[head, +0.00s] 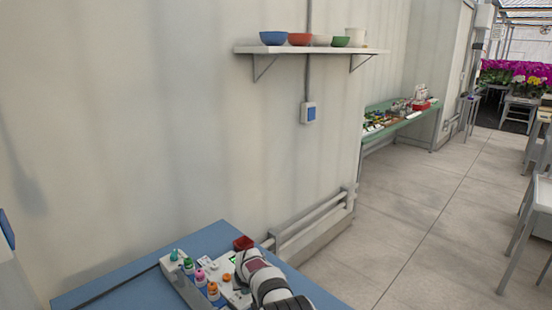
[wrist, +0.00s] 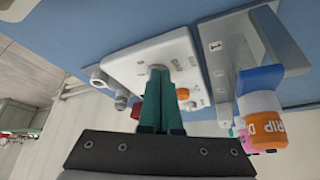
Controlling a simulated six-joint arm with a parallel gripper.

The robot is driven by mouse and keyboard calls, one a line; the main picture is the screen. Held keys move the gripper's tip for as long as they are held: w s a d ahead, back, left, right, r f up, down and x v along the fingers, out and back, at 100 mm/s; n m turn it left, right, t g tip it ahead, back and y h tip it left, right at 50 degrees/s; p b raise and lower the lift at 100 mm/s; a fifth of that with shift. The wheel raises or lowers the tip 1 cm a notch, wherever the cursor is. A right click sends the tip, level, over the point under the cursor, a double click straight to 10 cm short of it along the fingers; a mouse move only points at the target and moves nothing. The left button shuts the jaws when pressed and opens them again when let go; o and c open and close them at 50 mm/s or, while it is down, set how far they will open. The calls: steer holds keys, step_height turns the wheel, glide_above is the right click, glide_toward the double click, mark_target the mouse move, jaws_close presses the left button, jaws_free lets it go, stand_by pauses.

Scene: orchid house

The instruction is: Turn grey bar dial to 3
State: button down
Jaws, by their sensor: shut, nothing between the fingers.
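My gripper (wrist: 158,78) is shut and empty, its teal fingers pressed together over a white control panel (wrist: 128,63) in the wrist view. A pale grey round part shows right at the fingertips; it may be the grey bar dial, but the fingers cover most of it and I cannot tell its setting or whether they touch it. Small grey knobs (wrist: 98,76) stick out at the panel's left edge. An orange knob (wrist: 182,94) is right of the fingers. In the head view the panel (head: 236,298) is partly hidden by my arm.
Beside the panel a grey rack (wrist: 217,68) holds several capped bottles, one with an orange label (wrist: 262,117). A red container (head: 243,243) stands at the back of the blue table (head: 130,285). A wall shelf (head: 310,50) with bowls is above.

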steer(key=shift+a, duration=0.4)
steer(key=shift+s, duration=0.35)
steer(key=shift+d+r, duration=1.15)
steer(key=shift+r, duration=2.25)
steer(key=f, duration=0.7)
steer(key=shift+w, duration=0.35)
